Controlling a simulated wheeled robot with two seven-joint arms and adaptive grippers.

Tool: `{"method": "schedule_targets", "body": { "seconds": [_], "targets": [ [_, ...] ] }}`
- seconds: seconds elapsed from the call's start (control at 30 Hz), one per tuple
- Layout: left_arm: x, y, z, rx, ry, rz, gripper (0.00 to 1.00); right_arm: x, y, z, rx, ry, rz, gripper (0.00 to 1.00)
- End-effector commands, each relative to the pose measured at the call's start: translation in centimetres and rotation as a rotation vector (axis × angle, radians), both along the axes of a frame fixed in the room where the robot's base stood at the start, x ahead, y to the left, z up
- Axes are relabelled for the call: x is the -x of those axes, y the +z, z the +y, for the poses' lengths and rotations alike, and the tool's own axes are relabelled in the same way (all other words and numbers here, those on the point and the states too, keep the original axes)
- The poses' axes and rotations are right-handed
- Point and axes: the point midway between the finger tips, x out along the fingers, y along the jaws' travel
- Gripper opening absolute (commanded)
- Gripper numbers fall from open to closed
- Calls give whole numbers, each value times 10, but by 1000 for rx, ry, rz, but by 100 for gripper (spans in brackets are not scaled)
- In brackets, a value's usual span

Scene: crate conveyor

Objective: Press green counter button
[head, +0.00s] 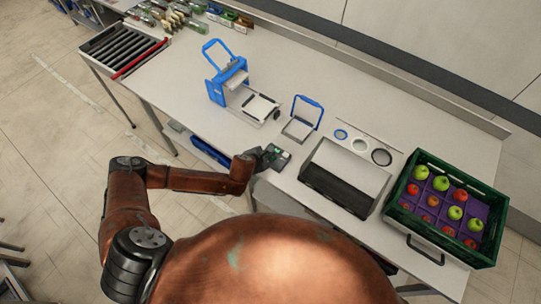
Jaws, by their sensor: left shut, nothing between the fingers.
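A small dark counter box (282,161) with a greenish face sits at the front edge of the counter, near the middle of the head view. My left gripper (271,151) is shut and empty. Its fingertips are right at the box and overlap it in the picture; I cannot tell whether they touch it. The green button itself is too small to make out and may be hidden by the fingers. My right gripper is not in view.
A blue press device (227,79) and a smaller blue-handled frame (300,126) stand behind. A dark-fronted bin (338,187) and a green crate (413,171) of apples are at right. A roller conveyor (121,46) is at far left. The counter (180,91) is clear at left.

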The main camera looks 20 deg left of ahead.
Motion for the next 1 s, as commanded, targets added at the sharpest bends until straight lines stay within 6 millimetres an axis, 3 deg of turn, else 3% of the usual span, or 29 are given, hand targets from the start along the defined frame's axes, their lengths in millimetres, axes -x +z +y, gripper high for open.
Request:
{"method": "schedule_targets", "body": {
  "seconds": [1.0],
  "targets": [
    [0, -9, 0, 0, -1, 1, 0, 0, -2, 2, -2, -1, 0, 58]
  ]
}}
